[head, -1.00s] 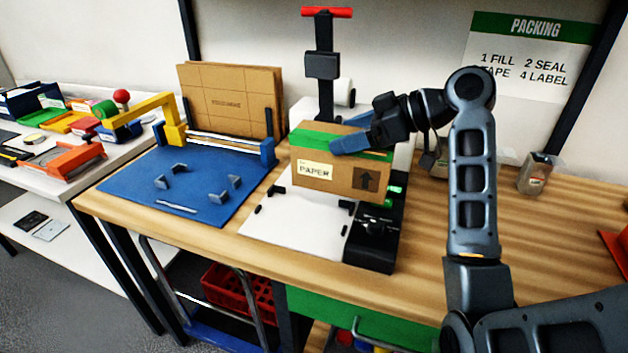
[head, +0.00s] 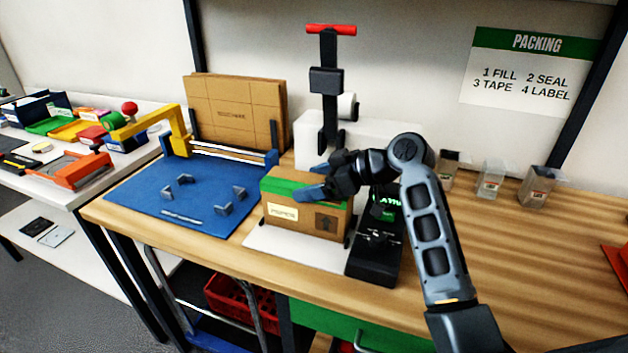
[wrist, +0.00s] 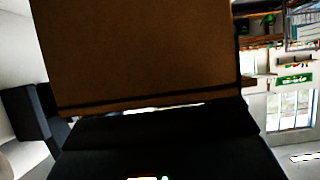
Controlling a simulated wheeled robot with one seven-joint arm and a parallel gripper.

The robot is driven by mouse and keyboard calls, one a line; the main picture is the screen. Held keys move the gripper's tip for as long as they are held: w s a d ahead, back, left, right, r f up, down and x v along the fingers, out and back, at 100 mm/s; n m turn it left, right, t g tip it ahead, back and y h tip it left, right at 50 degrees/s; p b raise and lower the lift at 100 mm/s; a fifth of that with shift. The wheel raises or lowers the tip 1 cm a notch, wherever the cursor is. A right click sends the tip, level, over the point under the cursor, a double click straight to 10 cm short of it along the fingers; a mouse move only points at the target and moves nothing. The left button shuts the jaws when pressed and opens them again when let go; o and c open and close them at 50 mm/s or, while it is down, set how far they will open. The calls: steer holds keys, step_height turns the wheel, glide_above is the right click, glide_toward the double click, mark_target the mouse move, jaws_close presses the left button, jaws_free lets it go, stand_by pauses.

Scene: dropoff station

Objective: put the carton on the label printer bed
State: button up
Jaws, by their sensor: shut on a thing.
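The carton (head: 300,215) is a brown box with green tape on top, a white paper label and an up arrow on its front. It is upright and low over the white label printer bed (head: 282,249), covering much of it. I cannot tell whether its base touches the bed. My gripper (head: 312,192) is shut on the top right part of the carton. In the wrist view the carton's brown side (wrist: 140,55) fills the upper middle, and the contact at the fingertips is hidden.
The black printer unit (head: 376,250) stands right of the bed, with the red-handled post (head: 328,80) behind. A blue mat (head: 185,200) with small brackets lies to the left. Clear bins (head: 490,180) stand back right.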

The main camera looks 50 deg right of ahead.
steer(key=shift+f, duration=0.2)
steer(key=o, duration=1.3)
steer(key=shift+r, duration=0.1)
steer(key=shift+r, duration=0.15)
steer(key=b+v, duration=0.1)
steer(key=v, duration=1.1)
steer(key=shift+d, duration=0.1)
